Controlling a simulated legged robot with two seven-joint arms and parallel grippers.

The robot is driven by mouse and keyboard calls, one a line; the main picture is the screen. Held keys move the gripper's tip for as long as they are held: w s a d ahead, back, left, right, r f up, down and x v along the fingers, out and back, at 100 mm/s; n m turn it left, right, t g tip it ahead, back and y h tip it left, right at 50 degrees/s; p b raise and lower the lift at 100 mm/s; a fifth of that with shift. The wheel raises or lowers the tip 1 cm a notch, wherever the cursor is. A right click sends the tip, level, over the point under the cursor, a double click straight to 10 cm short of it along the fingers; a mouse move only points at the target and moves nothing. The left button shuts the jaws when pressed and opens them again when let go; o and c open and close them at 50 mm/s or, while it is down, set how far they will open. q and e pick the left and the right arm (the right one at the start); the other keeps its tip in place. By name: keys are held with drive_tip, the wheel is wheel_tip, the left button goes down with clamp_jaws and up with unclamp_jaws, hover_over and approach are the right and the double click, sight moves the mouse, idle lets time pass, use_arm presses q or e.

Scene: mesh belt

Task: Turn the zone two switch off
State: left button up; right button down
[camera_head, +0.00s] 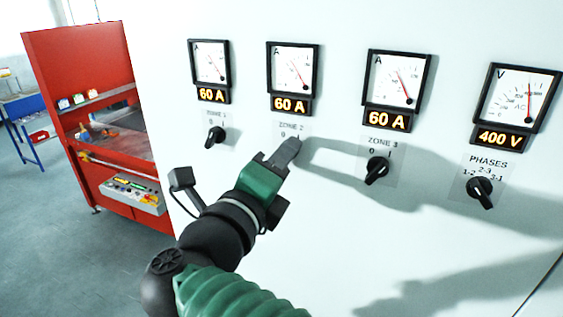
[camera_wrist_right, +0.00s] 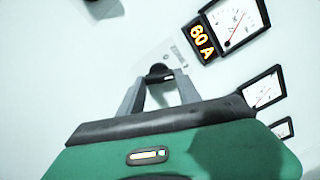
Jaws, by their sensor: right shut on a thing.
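My right gripper (camera_head: 288,150) reaches up to the white panel just below the "ZONE 2" label (camera_head: 291,126). In the head view it covers the zone two switch. In the right wrist view, the black knob of the zone two switch (camera_wrist_right: 160,72) sits between the tips of my right gripper (camera_wrist_right: 158,82), which is shut on it. The knob's exact angle is hard to tell. The zone two meter (camera_head: 292,68) above it has a display (camera_head: 290,104) that reads 60 A. My left gripper is not in view.
The zone one switch (camera_head: 215,136) is to the left, the zone three switch (camera_head: 376,169) and phases switch (camera_head: 480,191) to the right. Their displays read 60 A, 60 A and 400 V. A red machine (camera_head: 80,60) stands at the left; open floor (camera_head: 60,220) lies before it.

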drive_tip(key=n, duration=0.3)
drive_tip(key=n+p, duration=0.1)
drive_tip(key=n, duration=0.3)
drive_tip(key=n+p, duration=0.1)
drive_tip(key=n, duration=0.2)
drive_tip(key=shift+r+n, duration=0.35)
drive_tip(key=shift+n, duration=0.05)
drive_tip(key=shift+p, duration=0.3)
drive_tip(key=c, duration=1.2)
unclamp_jaws()
drive_tip(key=shift+c, duration=0.2)
drive_tip(key=o, duration=0.4)
drive_tip(key=shift+w+f, duration=0.15)
drive_tip(key=shift+w, duration=0.2)
drive_tip(key=shift+w+f, duration=0.1)
drive_tip(key=shift+w, duration=0.1)
